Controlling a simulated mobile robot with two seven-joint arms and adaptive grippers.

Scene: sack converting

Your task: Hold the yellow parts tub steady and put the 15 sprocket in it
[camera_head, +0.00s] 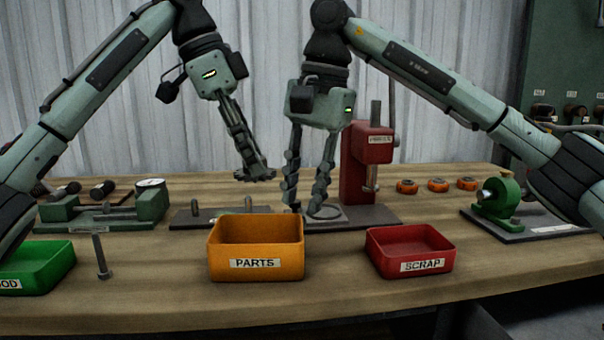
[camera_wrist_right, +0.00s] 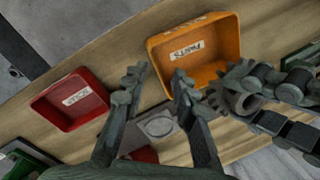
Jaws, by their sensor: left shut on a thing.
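The yellow-orange tub labelled PARTS (camera_head: 255,264) stands upright on the bench at front centre; it also shows in the right wrist view (camera_wrist_right: 205,72). The visible part of its inside looks empty. My left gripper (camera_head: 254,172) is shut on a dark toothed sprocket (camera_head: 262,175), held above the bench behind the tub. The sprocket shows more clearly in the right wrist view (camera_wrist_right: 236,97), near the tub; I cannot read a number on it. My right gripper (camera_head: 306,204) is open and empty behind the tub's right rear corner, not touching the tub.
A red SCRAP tray (camera_head: 412,266) stands right of the tub, a green tray (camera_head: 38,270) and an upright bolt (camera_head: 102,258) left. A red press (camera_head: 368,165) stands behind my right gripper. Several orange rings (camera_head: 438,185) and a green fixture (camera_head: 498,194) lie at right.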

